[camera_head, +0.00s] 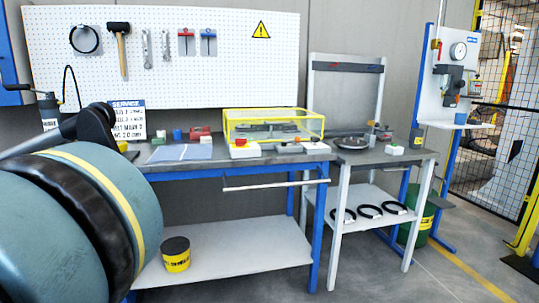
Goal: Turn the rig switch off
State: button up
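The rig (273,112) stands on the blue-legged bench as a clear box with a yellow frame, with dark parts inside. At its front left is a small white box with a red top (240,146). At its front right is another small pale box with a reddish part (300,139). I cannot tell which of these is the rig switch, nor its on or off position. My gripper is not clearly in view; a large teal rounded body with a black band and yellow stripe fills the near left.
A white box with a green top (394,149) sits on the right-hand table beside a dark round plate (351,142). A white bar (275,184) sticks out along the bench front. Floor is clear at front right.

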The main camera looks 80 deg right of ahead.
aim_at(239, 143)
jog(key=z, duration=3)
